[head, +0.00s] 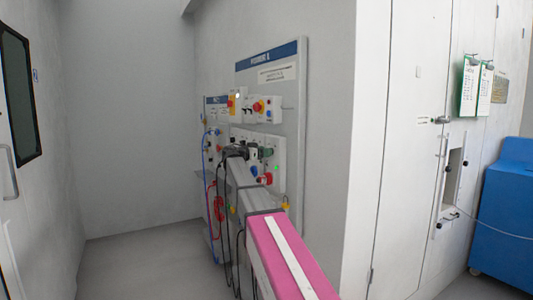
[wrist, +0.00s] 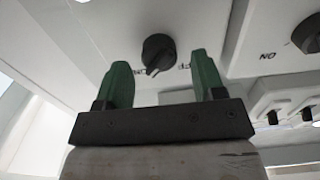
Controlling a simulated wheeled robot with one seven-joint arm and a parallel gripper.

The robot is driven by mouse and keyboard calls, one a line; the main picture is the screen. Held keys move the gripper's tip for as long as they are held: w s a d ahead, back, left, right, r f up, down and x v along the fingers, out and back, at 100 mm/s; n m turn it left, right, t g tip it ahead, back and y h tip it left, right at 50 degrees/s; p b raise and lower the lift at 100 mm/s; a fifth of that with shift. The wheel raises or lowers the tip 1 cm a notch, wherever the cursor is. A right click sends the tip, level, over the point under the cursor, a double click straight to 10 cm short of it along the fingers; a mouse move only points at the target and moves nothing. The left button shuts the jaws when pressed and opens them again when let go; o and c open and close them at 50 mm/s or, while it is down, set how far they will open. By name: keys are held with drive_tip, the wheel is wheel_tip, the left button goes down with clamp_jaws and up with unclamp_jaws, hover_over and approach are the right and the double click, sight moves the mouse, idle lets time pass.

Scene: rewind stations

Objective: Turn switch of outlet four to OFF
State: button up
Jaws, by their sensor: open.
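A black rotary switch knob (wrist: 158,53) on a white panel face is in the upper middle of the wrist view. Part of an "OFF" marking shows at its lower right and is partly cut by my finger; other lettering is at its lower left. My gripper (wrist: 160,62) is open, its two green fingers spread to the left and right of the knob. No contact between fingers and knob is visible. In the head view my arm reaches to the wall panel (head: 305,80), and it hides part of the switches. Which outlet number the knob belongs to cannot be read.
Another black knob (wrist: 308,36) marked "ON" is at the right of the wrist view, with small black toggles (wrist: 272,118) below it. In the head view a yellow-and-red switch (head: 259,106) and hanging cables (head: 216,195) are close to my arm. A blue cabinet (head: 503,215) stands far right.

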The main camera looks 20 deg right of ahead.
drive_tip(key=shift+w+d, duration=0.15)
drive_tip(key=shift+d, duration=0.45)
drive_tip(key=c, duration=0.9)
drive_tip(key=shift+c, duration=0.2)
drive_tip(key=shift+w+f+n, duration=0.1)
drive_tip(key=shift+n, duration=4.35)
drive_tip(key=shift+w+f+n, duration=0.1)
drive_tip(key=shift+n, duration=4.35)
